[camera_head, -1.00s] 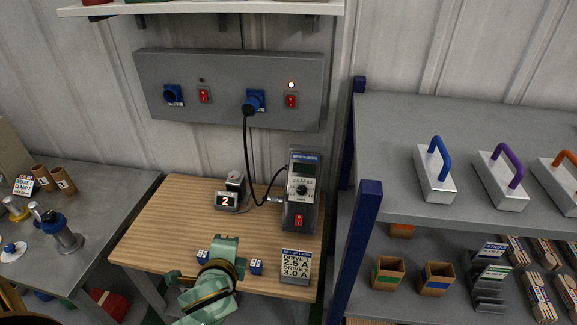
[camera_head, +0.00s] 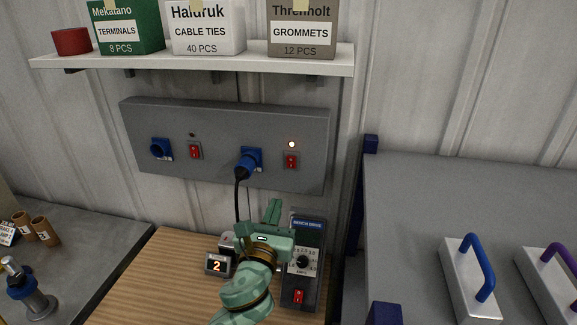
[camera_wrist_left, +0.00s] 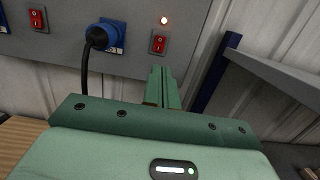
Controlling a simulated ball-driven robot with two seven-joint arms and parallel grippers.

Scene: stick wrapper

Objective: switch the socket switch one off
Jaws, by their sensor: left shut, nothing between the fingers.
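A grey socket panel (camera_head: 222,180) is fixed to the wall above the bench. It has a red switch (camera_head: 195,150) at the left, beside an empty blue socket (camera_head: 160,148) and under an unlit lamp. A second red switch (camera_head: 291,161) is at the right, under a lit lamp (camera_head: 292,144), beside a blue socket with a plug (camera_head: 248,163) in it. Which switch is number one cannot be read. My left gripper (camera_head: 273,210) is shut and empty, below the right switch. In the left wrist view its fingertips (camera_wrist_left: 161,72) appear just below that switch (camera_wrist_left: 158,43). My right gripper is out of view.
A bench drive unit (camera_head: 308,229) with its own red switch and a display box (camera_head: 218,264) stand on the wooden bench (camera_head: 145,275). A shelf (camera_head: 210,64) with boxes hangs above the panel. A grey rack (camera_head: 410,200) is to the right.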

